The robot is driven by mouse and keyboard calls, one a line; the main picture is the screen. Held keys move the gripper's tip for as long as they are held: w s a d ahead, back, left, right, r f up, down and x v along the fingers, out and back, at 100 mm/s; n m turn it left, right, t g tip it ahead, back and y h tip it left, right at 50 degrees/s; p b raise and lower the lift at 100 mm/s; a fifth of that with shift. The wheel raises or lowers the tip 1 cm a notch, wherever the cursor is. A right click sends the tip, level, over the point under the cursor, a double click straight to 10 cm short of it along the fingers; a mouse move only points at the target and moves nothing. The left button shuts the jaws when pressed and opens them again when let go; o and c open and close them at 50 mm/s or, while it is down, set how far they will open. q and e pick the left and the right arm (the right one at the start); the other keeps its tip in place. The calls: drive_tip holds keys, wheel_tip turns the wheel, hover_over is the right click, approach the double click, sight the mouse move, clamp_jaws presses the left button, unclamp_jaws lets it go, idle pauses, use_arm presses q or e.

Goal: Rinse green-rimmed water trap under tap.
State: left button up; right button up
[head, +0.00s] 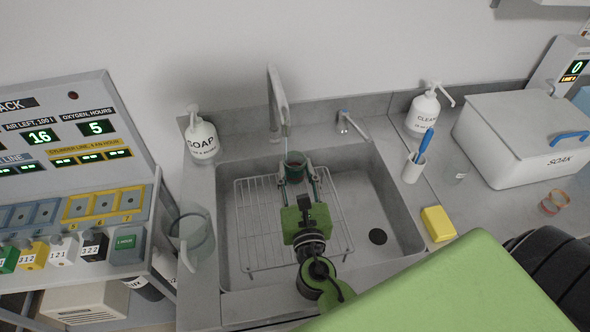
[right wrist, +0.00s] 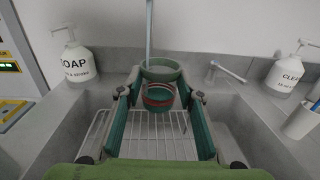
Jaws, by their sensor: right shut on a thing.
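The green-rimmed water trap (head: 295,160) is a small cup with a dark green rim. My right gripper (head: 294,174) is shut on it and holds it over the sink (head: 375,190), above the wire rack. In the right wrist view the green-rimmed trap (right wrist: 161,70) sits between the far ends of the fingers (right wrist: 161,84), with a reddish band visible lower down. The tap (head: 279,97) is above it, and a thin stream of water (right wrist: 149,32) comes down to the cup's opening. My left gripper is not in view.
A wire rack (head: 243,225) lies in the sink. A soap bottle (head: 202,140) stands left, the tap lever (head: 350,124) right. A brush holder (head: 413,168), yellow sponge (head: 438,223), orange-rimmed cup (head: 555,202) and SOAK box (head: 520,140) are on the right counter. A clear jug (head: 191,232) stands left.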

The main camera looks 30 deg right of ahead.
drive_tip(key=shift+w+d, duration=0.1)
drive_tip(key=shift+d, duration=0.05)
drive_tip(key=shift+w+d, duration=0.2)
drive_tip(key=shift+d, duration=0.15)
drive_tip(key=shift+a, duration=0.1)
drive_tip(key=shift+s+a, duration=0.35)
drive_tip(key=shift+a, duration=0.1)
drive_tip(key=shift+s+d, duration=0.35)
drive_tip(key=shift+s, duration=0.25)
drive_tip(key=shift+s+d, duration=0.35)
drive_tip(key=shift+s, duration=0.2)
drive_tip(key=s+d, duration=0.1)
drive_tip(key=s, duration=0.2)
drive_tip(key=s+d+b, duration=0.1)
drive_tip(key=shift+s+d, duration=0.3)
drive_tip(key=shift+d, duration=0.05)
drive_tip(key=shift+r, duration=0.1)
idle(0.6)
